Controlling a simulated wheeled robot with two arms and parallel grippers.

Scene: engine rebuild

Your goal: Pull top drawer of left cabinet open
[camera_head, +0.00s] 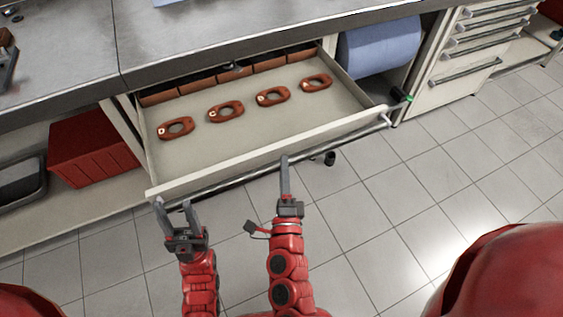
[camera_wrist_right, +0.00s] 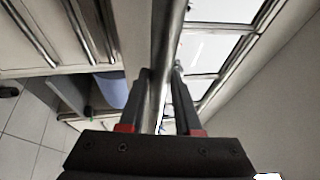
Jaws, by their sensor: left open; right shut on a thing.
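The top drawer (camera_head: 240,147) of the cabinet under the workbench stands pulled out, showing its inside. A long metal bar handle (camera_head: 345,140) runs along its front; the handle also shows in the right wrist view (camera_wrist_right: 168,50). My right gripper (camera_head: 285,162) is at the middle of the drawer front, shut on the handle. In the right wrist view its two fingers (camera_wrist_right: 163,90) lie on either side of the bar. My left gripper (camera_head: 173,208) is open and empty, just in front of the drawer's left front corner.
Several reddish-brown oval parts (camera_head: 226,111) lie in the drawer, with brown bins (camera_head: 197,82) behind. A grey worktop (camera_head: 200,40) is above. A red crate (camera_head: 92,147) is on the lower left shelf, a blue roll (camera_head: 380,45) at right. The tiled floor (camera_head: 440,170) is clear.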

